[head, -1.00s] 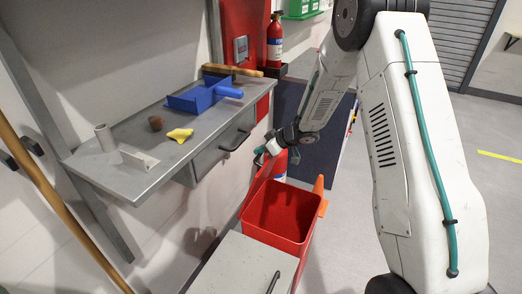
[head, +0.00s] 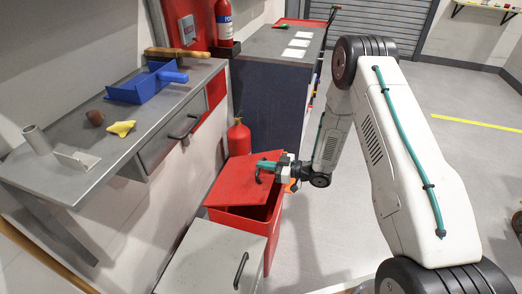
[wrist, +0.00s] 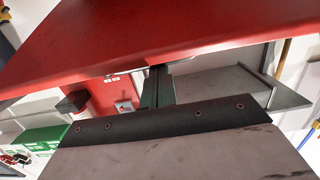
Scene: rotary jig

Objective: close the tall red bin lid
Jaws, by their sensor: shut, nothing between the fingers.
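The tall red bin (head: 270,228) stands on the floor beyond a grey cabinet. Its red lid (head: 238,192) lies tilted over the opening, with a dark gap along its front right side. A small dark handle shows by the lid's right edge. My gripper (head: 264,166) is shut and empty at the lid's far right part; I cannot tell whether it touches the lid. In the wrist view the lid (wrist: 150,38) spans the top, and my teal fingers (wrist: 158,78) reach up to its edge.
The grey cabinet (head: 211,258) with a dark handle stands in front of the bin. A wall shelf (head: 78,176) on the left holds a blue dustpan (head: 147,83) and small items. A red extinguisher (head: 239,138) stands behind the bin. Open floor lies to the right.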

